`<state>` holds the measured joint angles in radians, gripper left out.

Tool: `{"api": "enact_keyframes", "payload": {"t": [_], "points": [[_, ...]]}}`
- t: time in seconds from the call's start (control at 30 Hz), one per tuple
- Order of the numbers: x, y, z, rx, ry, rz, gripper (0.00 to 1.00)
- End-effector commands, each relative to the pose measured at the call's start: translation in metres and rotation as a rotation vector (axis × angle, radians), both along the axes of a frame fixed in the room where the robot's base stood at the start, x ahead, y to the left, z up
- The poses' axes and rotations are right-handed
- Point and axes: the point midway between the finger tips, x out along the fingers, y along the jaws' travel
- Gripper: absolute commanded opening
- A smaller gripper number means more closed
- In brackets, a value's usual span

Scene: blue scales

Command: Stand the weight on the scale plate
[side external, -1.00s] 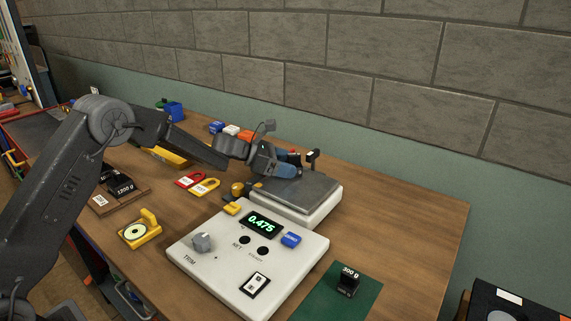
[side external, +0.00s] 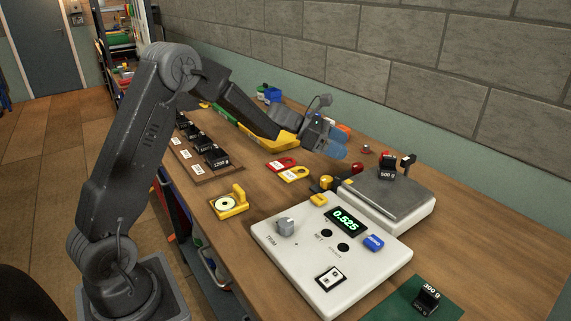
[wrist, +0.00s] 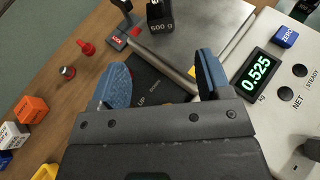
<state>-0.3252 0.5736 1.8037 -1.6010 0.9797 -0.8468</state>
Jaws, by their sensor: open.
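A black weight marked 500 g (side external: 388,171) stands upright on the grey scale plate (side external: 385,202), near its back edge. In the wrist view the weight (wrist: 160,17) shows at the top, on the steel plate (wrist: 207,35). My gripper (side external: 329,146) is open and empty, up to the left of the scale and apart from the weight. In the wrist view its two blue fingertips (wrist: 162,76) are spread, with the weight beyond them. The scale display (side external: 346,219) reads 0.525.
A white control panel (side external: 300,262) with knob and buttons stands in front of the scale. A lever (side external: 407,161) rises behind the plate. Red and yellow tags (side external: 287,169) lie to the left. Another black weight (side external: 427,299) stands on a green mat; several more weights (side external: 205,150) stand on a wooden board.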

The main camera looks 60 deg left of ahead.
Motion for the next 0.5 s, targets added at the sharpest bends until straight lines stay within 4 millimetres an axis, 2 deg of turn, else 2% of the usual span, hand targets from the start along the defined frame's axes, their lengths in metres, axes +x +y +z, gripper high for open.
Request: {"api": "enact_keyframes", "payload": {"t": [0.13, 0.23, 0.37, 0.4, 0.5], "points": [[-0.014, -0.019, 0.018, 0.089, -0.043, -0.084, 0.71], [-0.044, -0.047, 0.042, 0.249, -0.118, -0.234, 0.71], [-0.105, -0.087, 0.071, 0.535, -0.256, -0.501, 0.71], [-0.125, -0.097, 0.077, 0.625, -0.300, -0.584, 0.71], [-0.176, -0.113, 0.085, 0.851, -0.412, -0.792, 0.71]]}}
